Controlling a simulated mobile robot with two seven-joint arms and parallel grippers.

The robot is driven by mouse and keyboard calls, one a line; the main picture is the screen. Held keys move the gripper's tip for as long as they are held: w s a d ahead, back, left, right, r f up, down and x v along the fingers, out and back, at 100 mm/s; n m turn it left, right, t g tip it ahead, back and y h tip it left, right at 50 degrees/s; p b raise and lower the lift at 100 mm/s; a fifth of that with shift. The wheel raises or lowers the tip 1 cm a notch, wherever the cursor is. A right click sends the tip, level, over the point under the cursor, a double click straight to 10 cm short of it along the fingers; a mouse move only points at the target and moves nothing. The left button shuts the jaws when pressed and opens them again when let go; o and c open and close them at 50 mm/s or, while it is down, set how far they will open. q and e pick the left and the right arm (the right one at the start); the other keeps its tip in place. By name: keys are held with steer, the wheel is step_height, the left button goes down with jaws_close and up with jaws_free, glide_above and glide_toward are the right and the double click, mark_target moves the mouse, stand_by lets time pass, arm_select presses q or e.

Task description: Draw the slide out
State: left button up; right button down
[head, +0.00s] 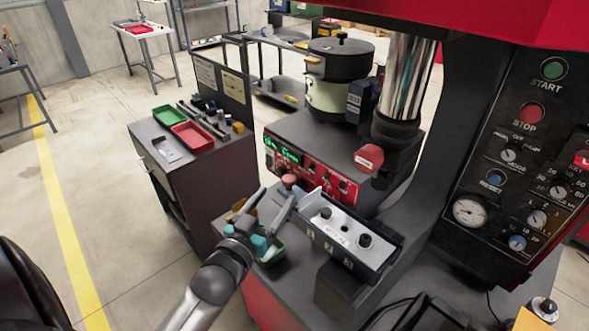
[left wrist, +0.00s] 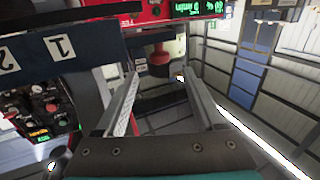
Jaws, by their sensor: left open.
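The slide unit appears to be the dark box with a pale top plate (head: 345,234), two black knobs and numbers on its front side. A red knob (head: 288,181) stands at its far left end. My left gripper (head: 280,192) is open and empty, its fingers pointing toward this knob. In the left wrist view the red knob (left wrist: 159,54) with a dark lower part shows between my fingertips (left wrist: 160,82). I cannot tell whether it is between the fingers or just beyond them. The numbered dark side (left wrist: 62,48) lies left of the fingers there. My right gripper is not in view.
A red control box (head: 310,170) with green digits stands behind, below a round feeder (head: 340,62). A press column (head: 404,80) rises at right. A grey cabinet (head: 185,170) with trays stands left; floor between is open.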

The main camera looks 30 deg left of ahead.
arm_select(q)
steer(key=w+a, duration=0.1)
steer(key=w, duration=1)
steer(key=shift+a, duration=0.1)
jaws_close()
stand_by(0.3)
stand_by(0.9)
